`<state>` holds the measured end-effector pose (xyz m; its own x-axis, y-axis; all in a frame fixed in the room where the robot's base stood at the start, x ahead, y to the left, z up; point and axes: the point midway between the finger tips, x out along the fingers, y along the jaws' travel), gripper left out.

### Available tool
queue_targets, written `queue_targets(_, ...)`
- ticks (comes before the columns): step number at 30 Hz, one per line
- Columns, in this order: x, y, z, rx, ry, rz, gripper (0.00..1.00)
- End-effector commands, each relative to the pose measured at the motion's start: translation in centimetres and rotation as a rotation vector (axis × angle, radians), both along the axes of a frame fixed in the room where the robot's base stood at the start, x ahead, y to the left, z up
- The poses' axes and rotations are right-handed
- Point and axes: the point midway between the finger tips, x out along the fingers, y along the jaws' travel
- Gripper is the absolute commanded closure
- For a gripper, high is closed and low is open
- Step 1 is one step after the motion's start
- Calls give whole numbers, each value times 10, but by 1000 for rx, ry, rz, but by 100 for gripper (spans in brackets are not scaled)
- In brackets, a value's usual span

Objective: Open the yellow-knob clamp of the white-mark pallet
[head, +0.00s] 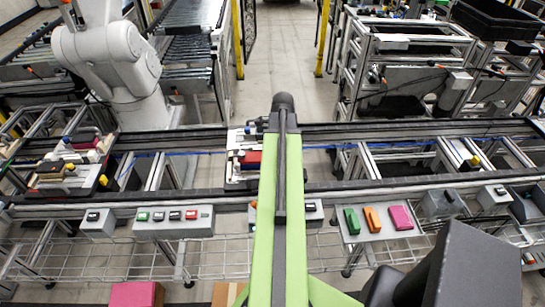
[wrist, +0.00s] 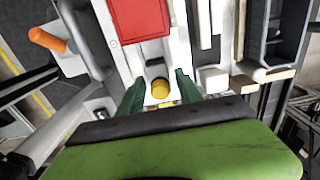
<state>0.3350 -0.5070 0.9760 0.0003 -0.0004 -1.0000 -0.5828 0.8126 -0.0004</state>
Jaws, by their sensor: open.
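The pallet (head: 232,178) in the middle of the conveyor carries a red block (head: 250,160), and my green arm covers its right side. In the wrist view the red block (wrist: 140,18) sits on a pale fixture. Just below it is the clamp's yellow knob (wrist: 160,88), upright on a white base. My gripper (wrist: 157,92) is open, with one dark green finger on each side of the knob. I cannot tell whether the fingers touch it. The clamp's lever position and the white mark are not clear.
Another pallet (head: 62,177) with several parts stands at the left. Button boxes (head: 172,222) line the front rail. A panel with green, orange and pink blocks (head: 378,222) stands front right. An orange-tipped handle (wrist: 45,38) is at upper left in the wrist view.

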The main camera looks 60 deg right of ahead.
Motion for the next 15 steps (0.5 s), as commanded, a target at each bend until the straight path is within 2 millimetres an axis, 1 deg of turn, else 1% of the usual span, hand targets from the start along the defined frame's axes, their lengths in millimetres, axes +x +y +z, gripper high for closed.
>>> queue_targets(5,0,0,4,0,0,0,58)
queue_targets(15,0,0,36,0,0,0,58)
